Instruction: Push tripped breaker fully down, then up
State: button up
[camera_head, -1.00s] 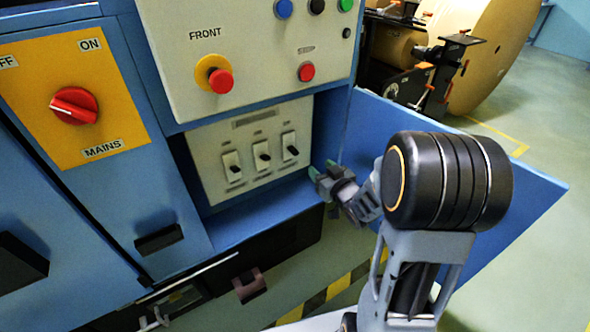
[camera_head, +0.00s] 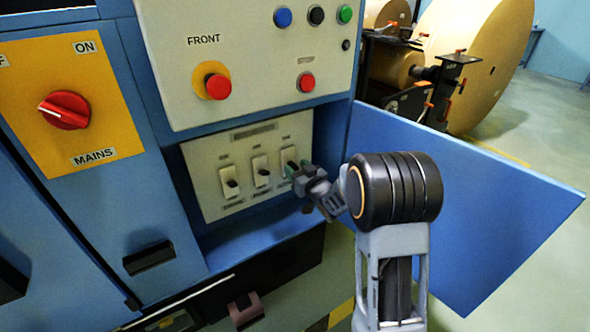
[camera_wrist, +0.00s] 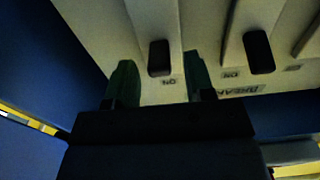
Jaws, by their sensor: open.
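A pale breaker panel (camera_head: 208,165) sits in a recess of the blue cabinet, with three breakers in a row. The left breaker (camera_head: 230,183) and the middle breaker (camera_head: 262,171) show dark toggles. My gripper (camera_head: 298,170) is at the right breaker (camera_head: 288,155) and partly hides it. In the wrist view, my open green fingers (camera_wrist: 160,92) sit on either side of the line of one dark toggle (camera_wrist: 160,57), with an upside-down ON label near it. Another dark toggle (camera_wrist: 259,52) is to the right. Contact and which breaker is tripped cannot be told.
A blue door panel (camera_head: 480,215) stands open right of the recess, close to my arm. Above are a red FRONT button (camera_head: 218,87) and a red STOP button (camera_head: 306,83). The red MAINS knob (camera_head: 65,110) is at left. A blue ledge (camera_head: 255,235) lies below the breakers.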

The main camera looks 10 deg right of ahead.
jog(key=shift+w+a, duration=0.25)
jog(key=shift+w, duration=0.45)
grip_shut()
jog(key=f+b, duration=0.1)
jog(key=b, duration=0.3)
jog(key=shift+f+t, duration=0.2)
jog(key=shift+t, duration=0.2)
jog(key=t+b, duration=0.1)
jog(key=b, duration=0.4)
jog(key=shift+f+t+y, duration=0.3)
jog(key=shift+t+y, duration=0.1)
jog(key=shift+w+r+t+y+b, duration=0.15)
jog(key=shift+t+y+b, duration=0.25)
jog(key=shift+t+b, duration=0.8)
